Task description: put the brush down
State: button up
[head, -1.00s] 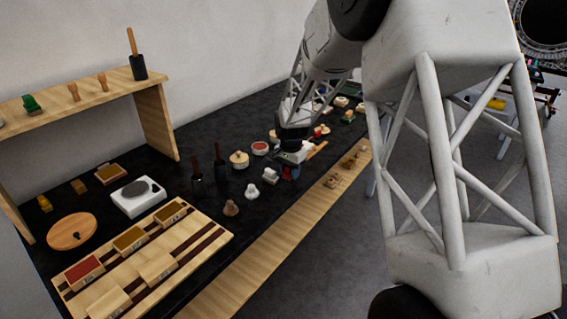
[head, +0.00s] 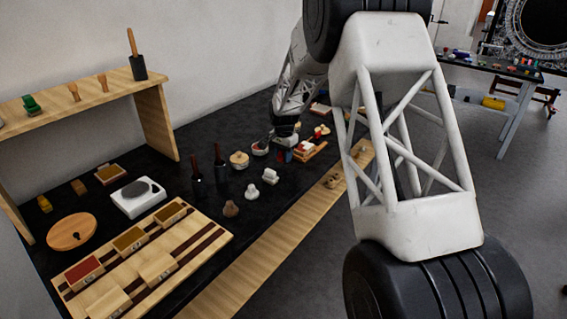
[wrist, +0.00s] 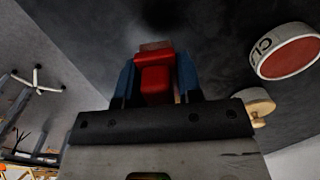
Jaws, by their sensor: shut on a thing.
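My gripper (head: 284,154) is over the black bench top, left of a wooden tray. In the wrist view its blue fingers (wrist: 156,82) are shut on a red piece, the visible part of the brush (wrist: 155,76). Its bristles cannot be made out. In the head view the brush is small and mostly hidden by the gripper. I cannot tell whether it touches the bench.
The wooden tray (head: 312,152) holds red and pale items. A red-topped round container (head: 260,149) and a lidded pot (head: 239,160) stand left of my gripper. Two dark bottles (head: 220,162) and small white pieces (head: 270,177) stand nearer. The wooden front strip (head: 265,240) is largely clear.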

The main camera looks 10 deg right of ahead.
aim_at(284, 167)
jog(key=shift+w, duration=0.2)
jog(key=shift+f, duration=1.75)
jog(key=shift+f, duration=0.1)
jog(key=o, duration=0.9)
notch_tip(284, 167, up, 12)
jog(key=shift+r, duration=0.1)
